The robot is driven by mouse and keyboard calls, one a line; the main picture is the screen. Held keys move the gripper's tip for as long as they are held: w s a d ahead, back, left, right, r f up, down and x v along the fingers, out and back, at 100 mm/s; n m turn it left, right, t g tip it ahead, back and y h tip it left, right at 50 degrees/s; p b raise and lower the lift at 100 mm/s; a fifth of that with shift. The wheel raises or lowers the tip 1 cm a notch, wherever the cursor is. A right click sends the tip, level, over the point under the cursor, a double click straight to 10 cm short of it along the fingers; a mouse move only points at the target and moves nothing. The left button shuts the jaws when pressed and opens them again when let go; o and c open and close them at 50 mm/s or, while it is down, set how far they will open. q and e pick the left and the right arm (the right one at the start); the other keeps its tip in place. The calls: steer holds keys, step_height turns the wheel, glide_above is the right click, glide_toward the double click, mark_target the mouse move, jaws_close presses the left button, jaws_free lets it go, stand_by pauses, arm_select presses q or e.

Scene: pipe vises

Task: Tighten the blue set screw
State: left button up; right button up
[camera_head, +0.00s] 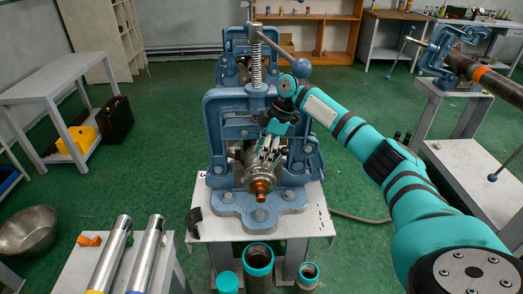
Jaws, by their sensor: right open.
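A blue-grey pipe vise (215,140) stands on a white table (320,222) in the middle. Its upright threaded screw (256,70) rises from the top, with a slanted handle bar ending in a blue-grey ball (301,68). A metal fitting with a copper-coloured end (261,190) sits low in the vise, facing me. I cannot make out a separate small blue set screw. My right gripper (267,153) is open, pointing down in the vise frame just above the fitting; whether it touches is unclear. It hides part of the vise's middle. My left gripper is not in view.
My right arm crosses the right side. Another vise (436,53) with a long pipe (485,75) stands back right. Two silver tubes (147,255) lie front left. Open pipe ends (258,254) stand in front of the table. A metal bowl (28,232) is far left.

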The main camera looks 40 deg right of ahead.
jaws_close()
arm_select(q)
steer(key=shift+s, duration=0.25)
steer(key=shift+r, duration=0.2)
